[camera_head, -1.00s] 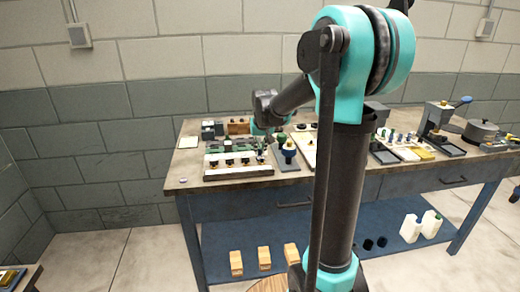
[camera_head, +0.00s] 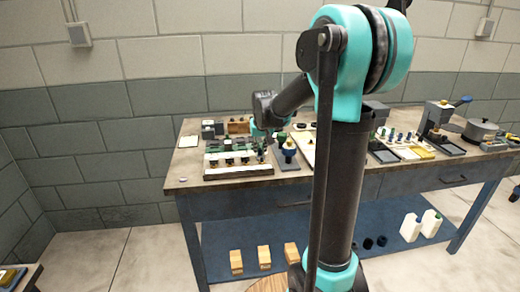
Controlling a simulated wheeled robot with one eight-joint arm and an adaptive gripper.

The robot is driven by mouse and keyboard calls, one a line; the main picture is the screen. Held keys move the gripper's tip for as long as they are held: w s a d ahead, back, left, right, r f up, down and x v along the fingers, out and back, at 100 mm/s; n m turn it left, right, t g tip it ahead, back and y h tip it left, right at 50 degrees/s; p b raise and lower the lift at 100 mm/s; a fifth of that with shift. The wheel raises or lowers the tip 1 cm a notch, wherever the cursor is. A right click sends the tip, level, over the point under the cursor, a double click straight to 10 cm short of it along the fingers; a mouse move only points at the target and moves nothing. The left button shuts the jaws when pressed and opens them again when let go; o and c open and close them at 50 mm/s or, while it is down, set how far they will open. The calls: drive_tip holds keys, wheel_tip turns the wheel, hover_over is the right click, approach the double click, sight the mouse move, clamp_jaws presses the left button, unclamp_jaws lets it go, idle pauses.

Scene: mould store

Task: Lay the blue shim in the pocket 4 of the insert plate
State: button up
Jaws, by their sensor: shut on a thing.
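My gripper (camera_head: 262,146) is at the left part of the workbench, low over the rear right of a pale plate with a row of dark spots (camera_head: 238,171), which may be the insert plate. The gripper is small and partly lost among the objects behind it. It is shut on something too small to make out. I cannot pick out the blue shim, and pocket 4 cannot be told apart at this size.
The workbench (camera_head: 330,188) is crowded. My upright arm hides the bench's middle. A press (camera_head: 436,118) and a pot (camera_head: 480,130) stand at the right.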

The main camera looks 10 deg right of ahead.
drive_tip(key=shift+f, duration=0.45)
drive_tip(key=o, duration=0.8)
drive_tip(key=c, duration=0.4)
drive_tip(key=shift+o, duration=0.2)
drive_tip(key=shift+s, duration=0.1)
drive_tip(key=shift+r, duration=0.25)
drive_tip(key=shift+r, duration=0.4)
drive_tip(key=shift+r, duration=0.2)
drive_tip(key=shift+r, duration=2.9)
